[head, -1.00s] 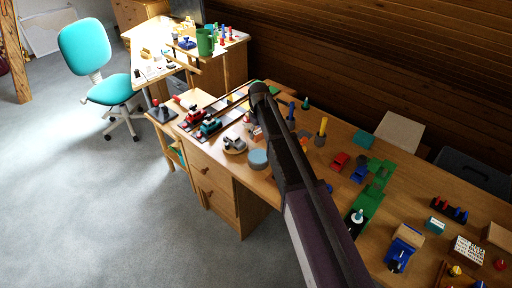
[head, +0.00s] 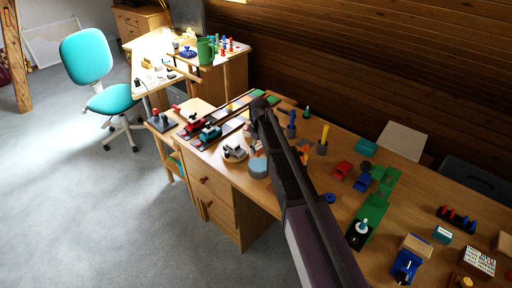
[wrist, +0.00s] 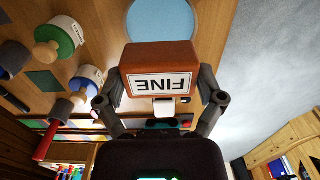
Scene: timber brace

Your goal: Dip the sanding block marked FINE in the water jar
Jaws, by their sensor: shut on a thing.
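The orange-brown sanding block (wrist: 160,56) has a white label reading FINE, upside down in the wrist view. My gripper (wrist: 163,88) is shut on it, one finger at each side. The water jar, a round pale blue shape (wrist: 162,18), shows just beyond the block in the wrist view; the block covers part of it. In the head view the jar (head: 257,168) stands near the bench's front edge. My arm hides most of the gripper there, close behind the jar. I cannot tell the block's height above the jar.
Red and teal tools (head: 208,134) lie further left. Round pieces with wooden knobs (wrist: 60,38) stand near the block in the wrist view.

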